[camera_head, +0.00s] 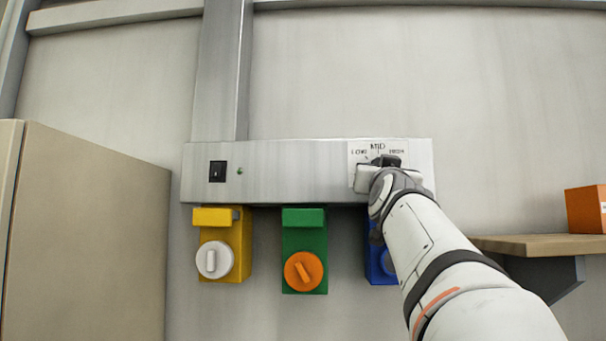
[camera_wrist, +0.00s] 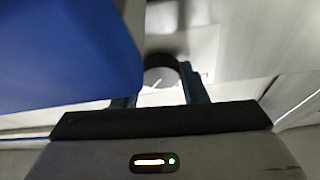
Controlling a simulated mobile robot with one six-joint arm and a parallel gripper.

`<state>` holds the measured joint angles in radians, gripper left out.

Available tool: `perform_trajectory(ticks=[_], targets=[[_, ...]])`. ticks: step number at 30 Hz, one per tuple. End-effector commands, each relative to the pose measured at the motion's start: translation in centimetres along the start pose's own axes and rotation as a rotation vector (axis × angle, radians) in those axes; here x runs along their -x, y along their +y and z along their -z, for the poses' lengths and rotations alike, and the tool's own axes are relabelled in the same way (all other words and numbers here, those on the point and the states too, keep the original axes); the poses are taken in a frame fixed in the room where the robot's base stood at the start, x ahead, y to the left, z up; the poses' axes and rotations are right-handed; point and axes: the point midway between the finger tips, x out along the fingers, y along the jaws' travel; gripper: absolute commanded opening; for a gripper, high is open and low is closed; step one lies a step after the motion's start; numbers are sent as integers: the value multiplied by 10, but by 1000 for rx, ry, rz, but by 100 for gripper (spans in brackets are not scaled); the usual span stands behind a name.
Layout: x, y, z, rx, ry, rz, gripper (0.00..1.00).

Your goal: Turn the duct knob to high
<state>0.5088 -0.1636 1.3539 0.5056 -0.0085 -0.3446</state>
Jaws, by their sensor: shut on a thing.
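The duct knob is a dark round knob with a white mark on its face, seen in the wrist view (camera_wrist: 158,74). It sits by a white label plate (camera_head: 358,150) on the grey duct panel (camera_head: 290,170), marked LOW, MID and HIGH. My gripper (camera_head: 382,163) covers the knob in the head view. In the wrist view my gripper (camera_wrist: 163,84) has its two fingers on either side of the knob, shut on it. Which label the knob points to is hidden in the head view and I cannot tell it from the wrist view.
A black switch (camera_head: 217,171) sits on the panel's left. Below hang a yellow box (camera_head: 240,240), a green box (camera_head: 304,240) and a blue box (camera_head: 374,262), partly behind my arm. A wooden shelf (camera_head: 540,244) with an orange box (camera_head: 585,210) is at right. A beige cabinet (camera_head: 90,240) stands left.

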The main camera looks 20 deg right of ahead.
Motion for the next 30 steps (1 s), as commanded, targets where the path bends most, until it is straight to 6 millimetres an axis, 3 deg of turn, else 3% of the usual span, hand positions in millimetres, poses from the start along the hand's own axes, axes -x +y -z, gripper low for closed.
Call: perform_trajectory(ticks=[3,24,25,30], targets=[[0,0,0,0,0,0,16],[0,-1,0,-58,1,-23,16],[0,-1,0,-58,1,-23,40],[0,-1,0,-57,1,-23,54]])
